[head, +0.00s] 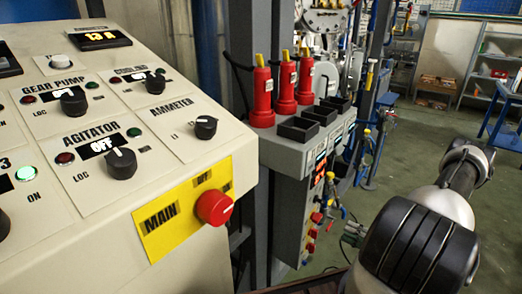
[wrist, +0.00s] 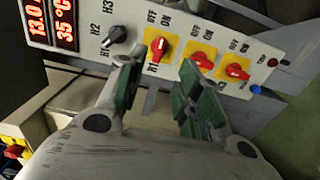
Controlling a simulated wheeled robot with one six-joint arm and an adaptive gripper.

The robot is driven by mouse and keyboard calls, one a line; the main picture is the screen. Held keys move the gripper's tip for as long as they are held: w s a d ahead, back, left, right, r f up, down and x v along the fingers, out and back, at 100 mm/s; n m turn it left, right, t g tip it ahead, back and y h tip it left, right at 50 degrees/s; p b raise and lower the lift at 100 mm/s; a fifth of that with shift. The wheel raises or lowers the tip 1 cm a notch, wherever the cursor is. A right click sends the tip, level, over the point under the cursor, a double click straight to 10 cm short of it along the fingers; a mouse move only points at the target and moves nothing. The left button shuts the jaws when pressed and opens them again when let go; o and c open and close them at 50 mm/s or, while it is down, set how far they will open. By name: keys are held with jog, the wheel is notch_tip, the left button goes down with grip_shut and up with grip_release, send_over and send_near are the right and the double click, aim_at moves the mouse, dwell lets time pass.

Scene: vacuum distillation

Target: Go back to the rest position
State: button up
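My gripper (wrist: 158,100) shows in the wrist view with its two green-padded fingers apart and nothing between them. Beyond the fingertips is a heater panel (wrist: 128,17) with a black H1/H2/H3 knob (wrist: 114,40) and red switches on yellow plates, one of them the H1 switch (wrist: 157,49). I cannot tell whether a fingertip touches the panel.
The control console (head: 95,150) with knobs and a red main switch (head: 214,207) fills the left. Behind it stands a grey cabinet (head: 290,155) with red handled units (head: 262,95). Open green floor (head: 400,165) lies at the right, with a blue table (head: 502,115) farther back.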

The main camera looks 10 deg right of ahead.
jog(key=s+a+n+g+y, duration=0.2)
jog(key=s+a+n+g, duration=0.25)
jog(key=s+n, duration=0.35)
jog(key=s+r+n+g, duration=0.5)
jog(key=r+n+g, duration=0.5)
jog(key=n, duration=0.5)
notch_tip(320, 180, up, 22)
jog(key=n+g+h, duration=0.2)
jog(key=n+h, duration=0.8)
jog(key=n, duration=0.6)
jog(key=a+r+n+t+h, duration=0.1)
jog(key=a+r+n+t, duration=0.2)
jog(key=r, duration=0.4)
jog(key=s+a+r+n+t+h, duration=0.1)
jog(key=a+r+n+t+h, duration=0.1)
jog(key=r, duration=0.5)
jog(key=a+n+t, duration=0.1)
jog(key=a+n, duration=0.1)
jog(key=a, duration=0.1)
jog(key=shift+s+a+r+n+t, duration=0.25)
jog(key=shift+s+r+n+t, duration=0.05)
jog(key=shift+r+t, duration=0.05)
